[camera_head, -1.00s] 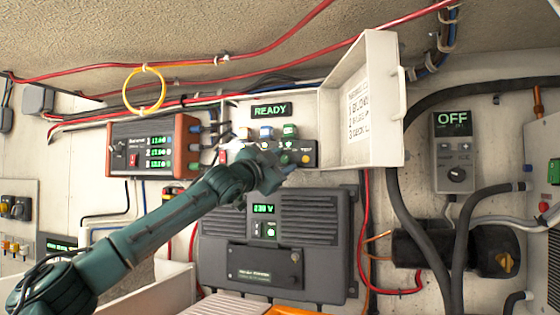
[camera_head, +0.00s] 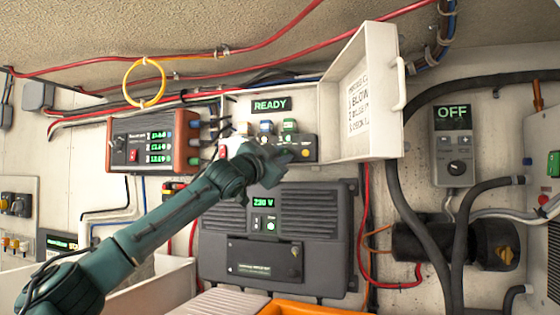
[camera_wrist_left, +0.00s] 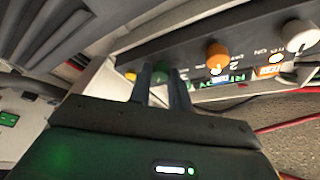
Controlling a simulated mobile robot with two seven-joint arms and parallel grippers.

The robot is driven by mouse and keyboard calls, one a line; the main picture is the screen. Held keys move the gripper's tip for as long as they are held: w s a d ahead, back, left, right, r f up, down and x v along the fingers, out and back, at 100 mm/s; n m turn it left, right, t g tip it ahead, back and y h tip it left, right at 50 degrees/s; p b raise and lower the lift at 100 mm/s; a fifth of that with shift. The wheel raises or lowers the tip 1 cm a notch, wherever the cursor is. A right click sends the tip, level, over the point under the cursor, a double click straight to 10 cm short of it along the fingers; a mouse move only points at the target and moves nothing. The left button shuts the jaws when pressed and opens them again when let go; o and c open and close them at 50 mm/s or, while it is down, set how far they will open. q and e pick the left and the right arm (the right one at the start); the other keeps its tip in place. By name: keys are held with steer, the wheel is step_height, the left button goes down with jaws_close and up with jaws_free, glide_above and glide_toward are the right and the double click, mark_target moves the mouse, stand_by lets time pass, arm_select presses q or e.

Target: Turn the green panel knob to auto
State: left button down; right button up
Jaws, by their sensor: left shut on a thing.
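The green knob (camera_wrist_left: 160,77) is on the dark control panel, seen upside down in the left wrist view. My left gripper (camera_wrist_left: 163,92) has its two fingers on either side of it and is shut on it. In the head view my left gripper (camera_head: 287,155) reaches the panel strip (camera_head: 309,148) and hides the knob, so its pointer and setting cannot be read. A green display (camera_head: 271,105) above the panel reads READY. My right gripper is not in view.
An orange knob (camera_wrist_left: 216,55) and a white knob (camera_wrist_left: 299,36) sit along the same panel. A yellow button (camera_wrist_left: 131,76) is close by the fingers. The open white cover (camera_head: 395,90) stands right of the panel. A grey charger (camera_head: 330,240) is below.

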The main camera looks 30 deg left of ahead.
arm_select(q)
steer(key=n+b, duration=0.1)
steer(key=f+n+y+b, duration=0.1)
steer(key=n+b, duration=0.1)
steer(key=shift+d+y, duration=0.1)
steer(key=shift+y, duration=0.2)
steer(key=shift+w+d+n+t+y+b, duration=0.1)
steer(key=shift+n+t+y+b, duration=0.4)
steer(key=shift+n+b, duration=0.65)
steer(key=n+y+b, duration=0.2)
steer(key=n, duration=0.2)
steer(key=shift+r, duration=0.2)
steer(key=shift+r+n+g+y+b, duration=0.1)
steer(key=shift+n+g+y+b, duration=0.2)
steer(key=shift+n+y+b, duration=0.45)
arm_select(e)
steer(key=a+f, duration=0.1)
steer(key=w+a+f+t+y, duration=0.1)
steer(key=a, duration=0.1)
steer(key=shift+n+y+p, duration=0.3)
arm_select(q)
steer(key=shift+r+n, duration=0.1)
steer(key=shift+n, duration=0.4)
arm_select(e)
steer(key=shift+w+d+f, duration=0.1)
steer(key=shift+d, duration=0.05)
arm_select(q)
steer(key=c, duration=1.3)
jaws_free()
